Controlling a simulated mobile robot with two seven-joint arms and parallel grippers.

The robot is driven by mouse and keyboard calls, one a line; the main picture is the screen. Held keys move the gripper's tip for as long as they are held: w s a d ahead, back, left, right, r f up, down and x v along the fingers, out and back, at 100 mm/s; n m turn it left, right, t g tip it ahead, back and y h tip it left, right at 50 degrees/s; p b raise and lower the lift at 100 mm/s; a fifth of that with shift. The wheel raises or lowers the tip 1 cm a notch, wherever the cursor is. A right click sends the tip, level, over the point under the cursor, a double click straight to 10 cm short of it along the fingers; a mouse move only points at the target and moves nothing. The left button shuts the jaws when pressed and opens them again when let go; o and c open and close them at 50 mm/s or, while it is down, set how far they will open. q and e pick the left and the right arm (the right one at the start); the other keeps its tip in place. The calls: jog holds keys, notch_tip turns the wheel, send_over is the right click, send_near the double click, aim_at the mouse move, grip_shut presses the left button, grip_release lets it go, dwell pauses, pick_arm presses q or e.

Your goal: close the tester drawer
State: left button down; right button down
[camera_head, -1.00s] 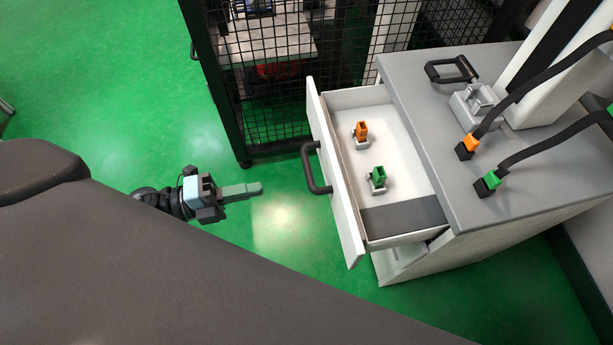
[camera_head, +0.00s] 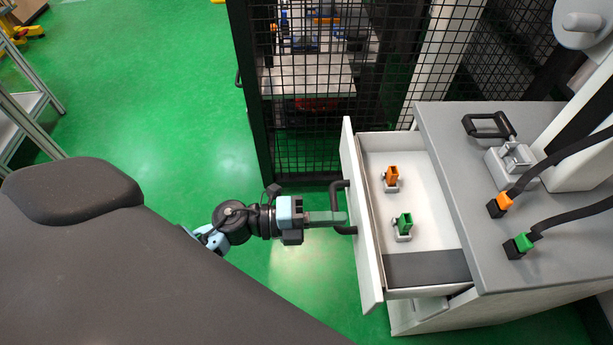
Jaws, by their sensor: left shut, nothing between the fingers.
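The tester drawer (camera_head: 364,236) stands pulled out to the left from the grey-topped tester cabinet (camera_head: 455,165). Its white front carries a dark handle (camera_head: 340,188). Inside lie an orange connector piece (camera_head: 392,174) and a green connector piece (camera_head: 404,223), each on a small metal holder. My left gripper (camera_head: 338,218) is shut and empty, with its fingertips at the handle, close to the drawer front. I cannot tell whether they touch it. My right gripper is not in view.
A black mesh cage (camera_head: 310,125) stands behind the drawer. On the cabinet top are a black-handled metal fixture (camera_head: 513,158) and two cables with orange (camera_head: 504,201) and green (camera_head: 525,242) plugs. Green floor (camera_head: 175,110) is free at the left.

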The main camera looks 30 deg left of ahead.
pick_arm(q)
jog(key=shift+x, duration=1.35)
jog(key=p+x, duration=0.1)
jog(key=x, duration=1.2)
jog(key=shift+w+d, duration=0.25)
jog(key=shift+d, duration=0.05)
jog(key=shift+a, duration=0.1)
